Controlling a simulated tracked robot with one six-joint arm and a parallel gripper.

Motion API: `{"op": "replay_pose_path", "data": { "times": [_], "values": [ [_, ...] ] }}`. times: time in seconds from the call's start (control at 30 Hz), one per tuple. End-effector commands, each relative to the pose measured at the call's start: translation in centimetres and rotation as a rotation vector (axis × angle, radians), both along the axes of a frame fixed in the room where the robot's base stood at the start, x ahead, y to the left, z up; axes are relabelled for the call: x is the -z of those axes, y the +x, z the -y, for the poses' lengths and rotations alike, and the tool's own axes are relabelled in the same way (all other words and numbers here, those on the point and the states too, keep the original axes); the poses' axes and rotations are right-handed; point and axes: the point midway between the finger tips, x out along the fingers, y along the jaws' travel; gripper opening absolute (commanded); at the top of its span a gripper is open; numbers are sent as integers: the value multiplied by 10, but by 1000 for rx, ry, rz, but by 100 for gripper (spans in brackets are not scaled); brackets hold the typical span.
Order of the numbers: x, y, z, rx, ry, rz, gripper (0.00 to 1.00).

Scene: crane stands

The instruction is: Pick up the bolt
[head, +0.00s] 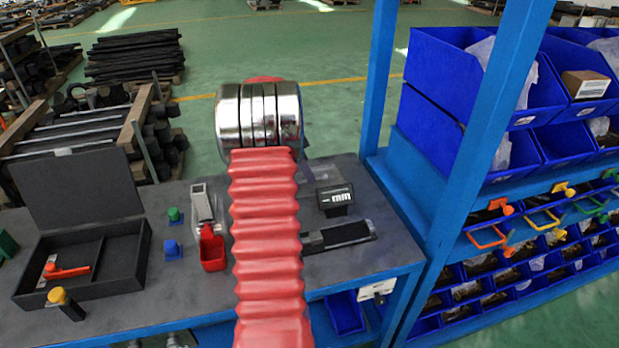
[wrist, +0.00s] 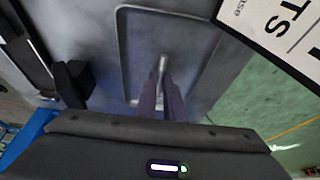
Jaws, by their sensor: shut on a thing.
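In the wrist view my gripper (wrist: 161,85) has its two dark fingers close together. A small silver bolt (wrist: 163,62) is between the fingertips, and its bright end sticks out past them. Behind it is a grey metal surface with a raised, rounded rectangular outline (wrist: 124,60). I cannot tell whether the bolt touches this surface or is above it. In the head view my red-sleeved arm hides the gripper and the bolt.
A blue rack (head: 450,200) with bins stands right. A white lettered panel (wrist: 285,30) is close in the wrist view.

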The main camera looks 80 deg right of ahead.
Motion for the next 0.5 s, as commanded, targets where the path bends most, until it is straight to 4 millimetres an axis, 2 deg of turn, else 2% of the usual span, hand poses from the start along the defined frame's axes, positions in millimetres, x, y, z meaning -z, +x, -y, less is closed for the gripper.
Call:
{"op": "replay_pose_path", "data": {
  "times": [0.5],
  "values": [
    [-82,0,1,1,-3,0,0]
  ]
}}
